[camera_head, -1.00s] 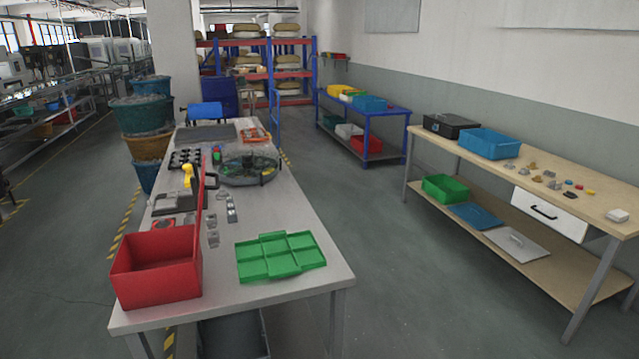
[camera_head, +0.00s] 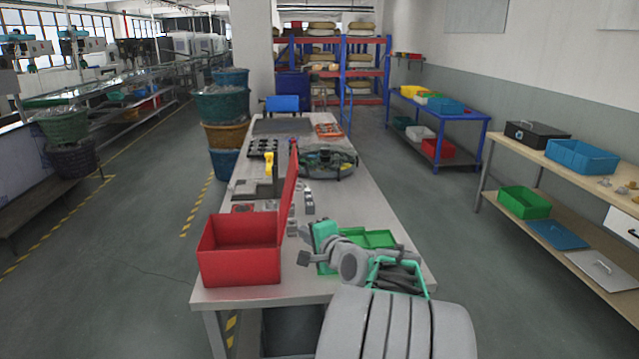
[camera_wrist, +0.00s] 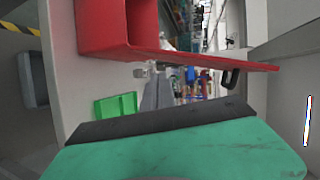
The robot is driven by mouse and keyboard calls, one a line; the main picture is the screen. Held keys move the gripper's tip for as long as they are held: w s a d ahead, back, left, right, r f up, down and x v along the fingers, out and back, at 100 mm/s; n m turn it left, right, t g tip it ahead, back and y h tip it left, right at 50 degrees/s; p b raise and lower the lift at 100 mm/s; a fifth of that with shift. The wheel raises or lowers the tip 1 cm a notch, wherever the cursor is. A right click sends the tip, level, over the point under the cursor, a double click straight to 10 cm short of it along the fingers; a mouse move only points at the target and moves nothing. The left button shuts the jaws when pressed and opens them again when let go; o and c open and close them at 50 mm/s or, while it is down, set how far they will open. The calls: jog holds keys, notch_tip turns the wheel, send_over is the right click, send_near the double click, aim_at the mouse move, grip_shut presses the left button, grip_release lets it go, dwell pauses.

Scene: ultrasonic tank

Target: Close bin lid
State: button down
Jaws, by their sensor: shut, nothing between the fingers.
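The red bin (camera_head: 240,262) stands at the near left corner of the metal table. Its red lid (camera_head: 289,190) is open and stands upright, tilted slightly, along the bin's right side. In the wrist view the bin (camera_wrist: 103,28) is at the top, and the lid (camera_wrist: 215,62) reaches right from it, seen nearly edge-on. My gripper (camera_head: 304,258) is shut and empty, to the right of the bin and lid and low over the table. In the wrist view my gripper (camera_wrist: 160,122) fills the bottom and shows a gap to the lid.
A green divided tray (camera_head: 370,238) lies on the table, partly hidden behind my arm. Small metal parts (camera_head: 308,201), a yellow-handled tool (camera_head: 268,164) and a round fixture (camera_head: 327,160) lie farther back. A wooden bench (camera_head: 560,158) stands at the right.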

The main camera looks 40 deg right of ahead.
jog(key=s+d+r+m+t+h, duration=0.35)
jog(key=d+r+m, duration=0.35)
jog(key=d, duration=0.3)
jog(key=w+r+p, duration=0.2)
jog(key=w+p, duration=0.2)
jog(key=w, duration=0.6)
jog(key=shift+w+r, duration=0.35)
jog(key=shift+r, duration=0.05)
jog(key=shift+a+r+h, duration=0.1)
jog(key=shift+h, duration=0.15)
